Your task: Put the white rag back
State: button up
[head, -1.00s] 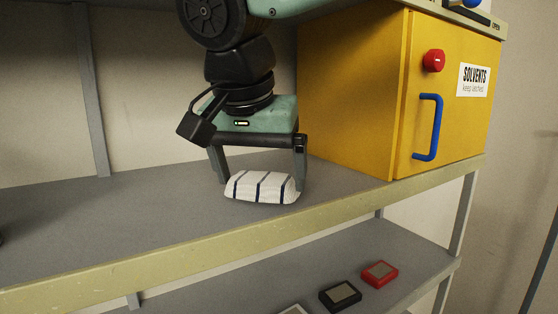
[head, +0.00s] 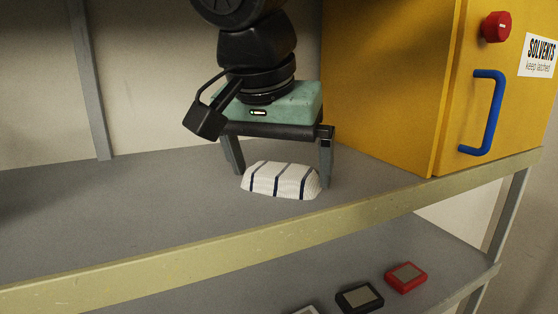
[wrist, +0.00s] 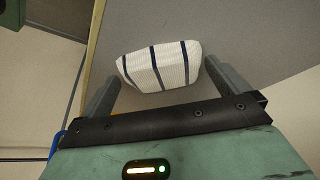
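The white rag (head: 280,180), a rounded bundle with dark blue stripes, lies on the upper grey shelf near its front edge. My gripper (head: 283,180) points down over it, with one finger at each end of the rag. The fingers are wide apart. In the wrist view the rag (wrist: 160,66) shows between and just beyond the fingertips (wrist: 161,72), its ends close to them. I cannot tell whether either finger touches it.
A yellow solvents cabinet (head: 390,80) with a blue handle (head: 492,112) and red knob (head: 496,26) stands to the right. The shelf's raised cream front edge (head: 200,250) runs below the rag. The shelf to the left is clear. Black (head: 359,298) and red (head: 406,277) boxes lie on the lower shelf.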

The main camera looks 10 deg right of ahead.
jog(key=shift+s+a+r+b, duration=0.15)
jog(key=shift+r+b, duration=0.1)
jog(key=shift+b, duration=0.35)
jog(key=s+a+b, duration=0.1)
jog(key=s+a, duration=0.1)
jog(key=s, duration=0.1)
jog(key=s+a+b, duration=0.2)
jog(key=s, duration=0.1)
jog(key=s+a+b, duration=0.1)
jog(key=s+a, duration=0.1)
jog(key=s, duration=0.2)
jog(key=shift+a+r+b, duration=0.25)
jog(key=shift+r+b, duration=0.05)
